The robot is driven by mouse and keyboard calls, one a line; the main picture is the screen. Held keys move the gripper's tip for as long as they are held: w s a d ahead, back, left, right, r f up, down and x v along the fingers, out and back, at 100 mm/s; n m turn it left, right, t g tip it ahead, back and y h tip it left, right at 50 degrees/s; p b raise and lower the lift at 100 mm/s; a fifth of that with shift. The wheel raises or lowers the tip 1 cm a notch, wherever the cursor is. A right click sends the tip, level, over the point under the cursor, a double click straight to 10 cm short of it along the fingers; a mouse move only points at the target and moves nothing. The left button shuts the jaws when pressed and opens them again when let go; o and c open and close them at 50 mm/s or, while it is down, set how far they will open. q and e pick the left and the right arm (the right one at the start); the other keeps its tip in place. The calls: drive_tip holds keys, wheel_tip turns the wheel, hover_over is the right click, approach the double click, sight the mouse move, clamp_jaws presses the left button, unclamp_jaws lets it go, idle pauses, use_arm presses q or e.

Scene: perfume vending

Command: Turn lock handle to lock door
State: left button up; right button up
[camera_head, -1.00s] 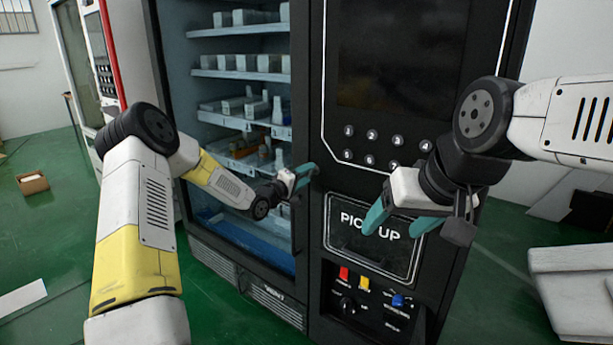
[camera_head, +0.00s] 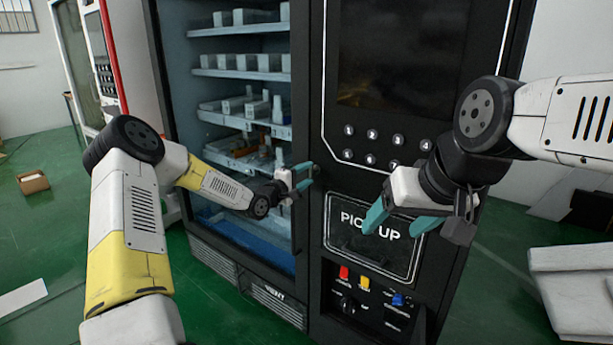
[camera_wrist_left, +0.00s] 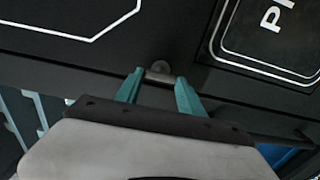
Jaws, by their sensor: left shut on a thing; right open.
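The lock handle (camera_wrist_left: 159,74) is a small metallic piece on the black front of the vending machine, left of the PICK UP panel. My left gripper (camera_head: 308,174) is at the handle, beside the glass door (camera_head: 215,160). In the left wrist view its teal fingers (camera_wrist_left: 158,80) are closed around the handle. In the head view the fingers hide most of the handle. My right gripper (camera_head: 398,228) is open and empty in front of the PICK UP panel (camera_head: 350,238). The glass door looks flush with the machine front.
Round buttons (camera_head: 372,135) sit above the PICK UP panel, and a dark screen (camera_head: 395,60) is above them. Red, yellow and blue pieces (camera_head: 363,284) are below it. A small cardboard box (camera_head: 33,182) lies on the green floor at left.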

use_arm(q)
drive_tip(key=o, duration=1.4)
drive_tip(key=shift+c, duration=0.2)
drive_tip(key=shift+a, duration=0.1)
drive_tip(key=v, duration=0.7)
drive_tip(key=shift+s, duration=0.3)
drive_tip(key=shift+a, duration=0.15)
